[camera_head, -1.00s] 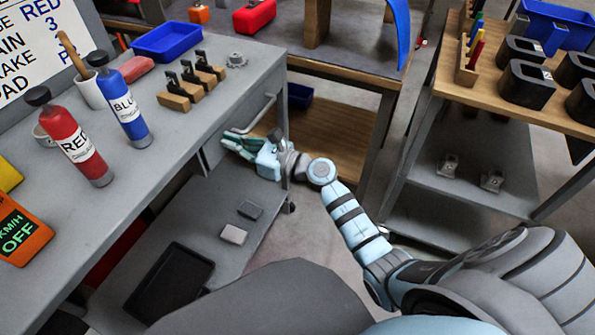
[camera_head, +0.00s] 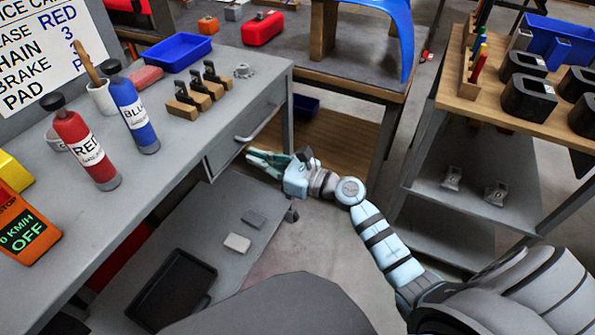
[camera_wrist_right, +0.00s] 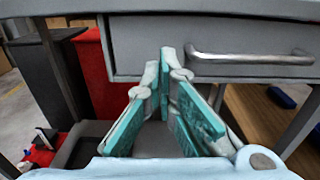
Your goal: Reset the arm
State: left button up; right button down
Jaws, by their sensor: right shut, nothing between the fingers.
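My right arm reaches in from the lower right of the head view. Its light-blue gripper (camera_head: 257,159) is at the front of the grey workbench, just below and in front of the drawer handle (camera_head: 258,121). In the right wrist view the teal-padded fingers (camera_wrist_right: 170,66) are shut with nothing between them. They point at the drawer front (camera_wrist_right: 150,48), and the handle there (camera_wrist_right: 250,58) lies up and right of them, apart from them. My left gripper is out of view.
On the workbench (camera_head: 190,140) stand a red bottle (camera_head: 85,150), a blue bottle (camera_head: 133,115), a blue tray (camera_head: 178,53) and several wooden blocks. A lower shelf (camera_head: 215,215) holds a black tray (camera_head: 172,290). A cart (camera_head: 470,105) stands at right. Open floor lies between.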

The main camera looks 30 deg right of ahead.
jog(key=s+d+f+m+t+h, duration=0.2)
jog(key=s+d+m+h, duration=0.15)
jog(key=d+m, duration=0.55)
jog(key=s+d+f+m+g+h, duration=0.1)
jog(key=d+f+m+h, duration=0.2)
jog(key=d+f+m, duration=0.35)
jog(key=s+d+f+m+h, duration=0.1)
jog(key=d+f+m+h, duration=0.3)
jog(key=f+m, duration=0.45)
jog(key=s+d+f+m+g+h, duration=0.3)
jog(key=s+f+m+g, duration=0.5)
jog(key=s+f+m, duration=0.8)
jog(key=s+a+f+m+g+y, duration=0.1)
jog(key=s+a+f+g, duration=0.15)
jog(key=s+f, duration=0.4)
jog(key=s+a+f+m+g, duration=0.15)
jog(key=s+a+f, duration=0.25)
jog(key=s, duration=0.6)
jog(key=s+a+f+g+y, duration=0.1)
jog(key=s+a+f+g, duration=0.1)
jog(key=s+a+f, duration=0.45)
notch_tip(320, 180, up, 17)
jog(key=s+p, duration=0.3)
jog(key=p, duration=1.2)
jog(key=shift+d, duration=0.35)
